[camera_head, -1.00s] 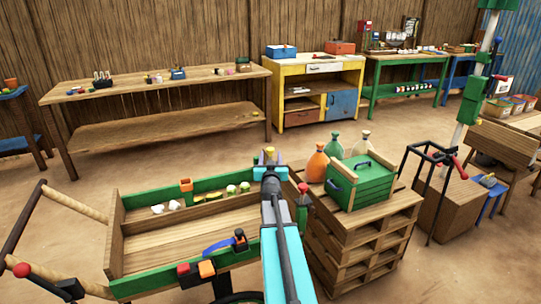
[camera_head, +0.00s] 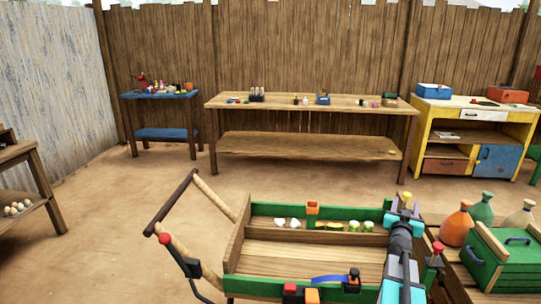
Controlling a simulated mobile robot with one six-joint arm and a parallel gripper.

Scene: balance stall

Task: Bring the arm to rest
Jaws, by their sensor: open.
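My arm, grey and cyan, comes up from the lower right of the picture. My gripper (camera_head: 404,219) is at its far end, over the right end of a wooden cart (camera_head: 270,246). Its jaws are open, seen from behind, and the arm partly hides them. A small yellow piece (camera_head: 406,197) shows just beyond the gripper; I cannot tell whether they touch.
The cart has green sides and holds small white and green items in its back row. Bottles (camera_head: 457,226) and a green crate (camera_head: 500,262) stand close to the arm's right. A long wooden table (camera_head: 300,103) stands behind. Open floor lies left.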

